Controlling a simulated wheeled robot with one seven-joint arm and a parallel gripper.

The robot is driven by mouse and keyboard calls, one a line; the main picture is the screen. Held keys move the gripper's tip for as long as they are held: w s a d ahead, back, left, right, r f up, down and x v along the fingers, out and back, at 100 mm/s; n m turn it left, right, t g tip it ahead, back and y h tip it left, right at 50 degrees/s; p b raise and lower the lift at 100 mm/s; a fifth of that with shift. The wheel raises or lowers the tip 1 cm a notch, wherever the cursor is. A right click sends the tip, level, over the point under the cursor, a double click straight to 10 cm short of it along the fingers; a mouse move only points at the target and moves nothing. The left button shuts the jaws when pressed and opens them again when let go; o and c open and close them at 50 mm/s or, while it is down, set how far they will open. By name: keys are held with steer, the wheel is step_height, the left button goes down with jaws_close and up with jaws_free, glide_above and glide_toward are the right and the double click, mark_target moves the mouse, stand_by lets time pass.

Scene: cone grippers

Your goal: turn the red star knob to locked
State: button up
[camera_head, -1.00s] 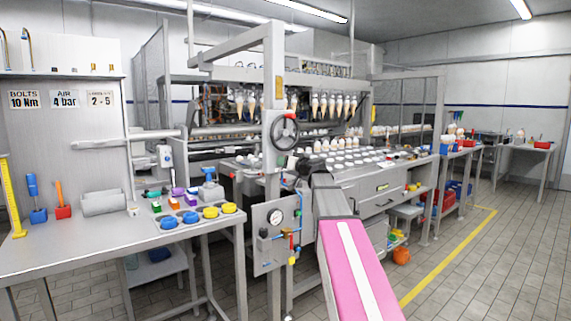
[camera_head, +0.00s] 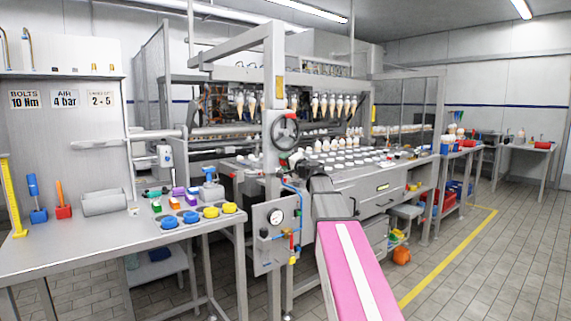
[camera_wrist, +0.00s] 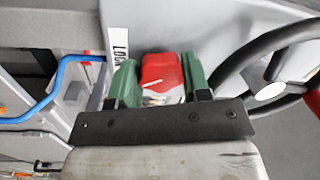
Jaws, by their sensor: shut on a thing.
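The red star knob (camera_wrist: 162,76) sits on the grey machine panel in the wrist view, just left of the handwheel. My gripper (camera_wrist: 158,82) has its green fingers on either side of the knob and is shut on it. A white label (camera_wrist: 118,45) with dark letters, partly hidden, stands on the panel to the upper left of the knob. In the head view, my arm's end covers the area below the handwheel. A small red spot (camera_head: 282,162) shows there, and the knob's angle cannot be read.
The black handwheel (camera_wrist: 270,88) is close on the right of my gripper. A blue hose (camera_wrist: 50,90) runs on the left. In the head view, a gauge panel (camera_head: 268,243) hangs below, and a workbench (camera_head: 120,255) with coloured items stands at the left.

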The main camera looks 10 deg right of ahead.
steer(key=m, duration=0.6)
stand_by(0.5)
steer(key=o, duration=0.9)
steer(key=shift+s, duration=0.1)
steer(key=v, duration=1)
steer(key=shift+s, duration=0.4)
steer(key=shift+f, duration=0.1)
